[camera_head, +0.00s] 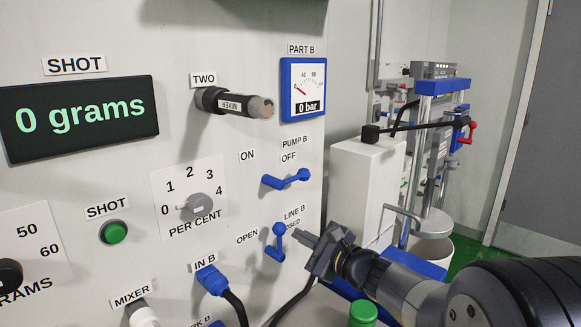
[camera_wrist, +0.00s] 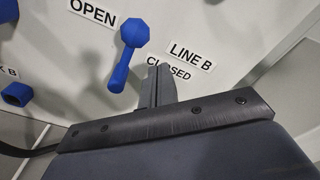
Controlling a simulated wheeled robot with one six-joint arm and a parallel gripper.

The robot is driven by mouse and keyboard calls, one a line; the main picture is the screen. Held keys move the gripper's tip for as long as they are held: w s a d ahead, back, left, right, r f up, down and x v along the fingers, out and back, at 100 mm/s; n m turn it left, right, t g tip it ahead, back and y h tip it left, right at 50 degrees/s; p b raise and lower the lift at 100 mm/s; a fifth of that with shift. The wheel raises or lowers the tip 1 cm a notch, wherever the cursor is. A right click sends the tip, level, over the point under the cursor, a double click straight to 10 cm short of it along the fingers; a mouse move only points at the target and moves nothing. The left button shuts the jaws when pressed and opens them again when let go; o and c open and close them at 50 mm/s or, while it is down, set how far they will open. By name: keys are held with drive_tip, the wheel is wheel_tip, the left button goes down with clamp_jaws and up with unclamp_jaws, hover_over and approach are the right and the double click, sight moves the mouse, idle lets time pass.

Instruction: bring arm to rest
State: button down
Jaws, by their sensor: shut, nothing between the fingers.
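My gripper (camera_head: 304,239) is shut and empty, in front of the white panel just right of the blue LINE B lever (camera_head: 279,240). In the wrist view my gripper's closed fingers (camera_wrist: 160,78) point up the panel near the CLOSED label. The LINE B lever also shows in the wrist view (camera_wrist: 127,55), left of the fingers, with a visible gap between them. Its free end hangs down and slightly left from the round hub. My arm reaches in from the lower right in the head view.
The panel also carries the blue PUMP B lever (camera_head: 286,179), the IN B plug (camera_head: 213,280) with a black cable, and the projecting TWO handle (camera_head: 235,103). A green-capped object (camera_head: 363,313) stands below my wrist. A white cabinet (camera_head: 365,190) and a metal stand are behind at right.

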drive_tip(key=m+p, duration=0.1)
drive_tip(key=p, duration=0.1)
drive_tip(key=d+f+m+p, duration=0.1)
drive_tip(key=shift+w+f+p, duration=0.2)
drive_tip(key=shift+w+p, duration=0.2)
drive_tip(key=shift+s, duration=0.1)
idle(0.4)
